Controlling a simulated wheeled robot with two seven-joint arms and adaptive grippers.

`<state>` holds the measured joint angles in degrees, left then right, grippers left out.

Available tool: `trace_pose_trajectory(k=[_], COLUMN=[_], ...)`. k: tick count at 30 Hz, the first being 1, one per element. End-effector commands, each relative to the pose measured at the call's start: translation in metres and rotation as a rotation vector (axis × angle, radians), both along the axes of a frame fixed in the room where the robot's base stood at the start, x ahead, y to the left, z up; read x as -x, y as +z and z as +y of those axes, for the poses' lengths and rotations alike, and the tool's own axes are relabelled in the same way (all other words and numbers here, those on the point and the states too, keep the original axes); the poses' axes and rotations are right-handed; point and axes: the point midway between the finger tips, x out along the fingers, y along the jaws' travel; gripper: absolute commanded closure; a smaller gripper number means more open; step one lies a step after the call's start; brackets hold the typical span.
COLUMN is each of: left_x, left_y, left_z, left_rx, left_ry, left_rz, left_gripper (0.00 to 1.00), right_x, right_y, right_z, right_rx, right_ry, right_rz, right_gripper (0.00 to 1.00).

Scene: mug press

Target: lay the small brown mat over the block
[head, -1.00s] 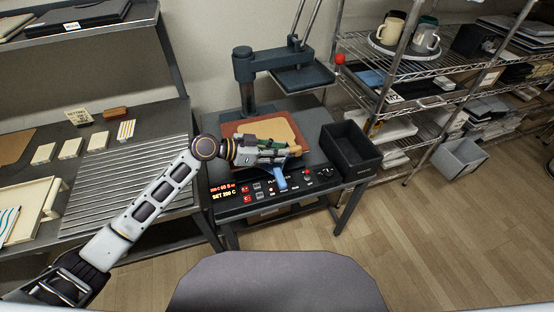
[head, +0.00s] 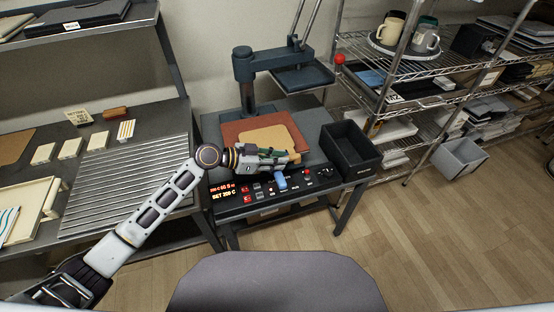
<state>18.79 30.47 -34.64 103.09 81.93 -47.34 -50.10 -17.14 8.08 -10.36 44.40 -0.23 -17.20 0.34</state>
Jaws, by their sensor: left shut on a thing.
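A small tan-brown mat (head: 268,138) lies or hangs over a larger reddish-brown flat piece (head: 236,130) on the press table. My left gripper (head: 292,157) is at the mat's near right edge and is shut on it. The gripper and wrist cover the mat's near edge. I cannot tell whether the mat touches what is below it, and no block is clearly visible under it. A small blue piece (head: 281,183) shows just below the gripper. My right gripper is not in view.
The press column (head: 246,90) and its raised plate (head: 302,78) stand behind the mat. An open black bin (head: 350,168) is close on the right. The lit control panel (head: 225,192) runs along the front. A ribbed table (head: 130,185) is on the left.

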Motion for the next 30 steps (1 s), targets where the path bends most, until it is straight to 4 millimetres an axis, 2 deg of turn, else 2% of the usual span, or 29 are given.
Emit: trace_pose_trajectory(k=[7,8,10,25,30], left_x=[0.000,0.000,0.000,0.000,0.003], left_y=[-0.001,-0.002,-0.001,0.001,0.004], left_z=[0.000,0.000,0.000,0.000,0.012], left_rx=[0.001,0.000,0.000,0.000,-0.001], left_ry=[0.000,0.000,0.000,0.000,0.001], left_rz=[-0.001,0.000,0.000,0.000,-0.001], left_gripper=[1.00,0.80,0.72,0.72,0.72], right_x=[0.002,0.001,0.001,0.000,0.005], right_y=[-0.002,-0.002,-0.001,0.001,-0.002], right_z=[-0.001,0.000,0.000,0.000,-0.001], right_rx=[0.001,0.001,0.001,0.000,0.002], right_ry=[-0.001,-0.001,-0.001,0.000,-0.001], right_rz=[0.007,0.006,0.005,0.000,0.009], right_gripper=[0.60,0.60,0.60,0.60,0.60])
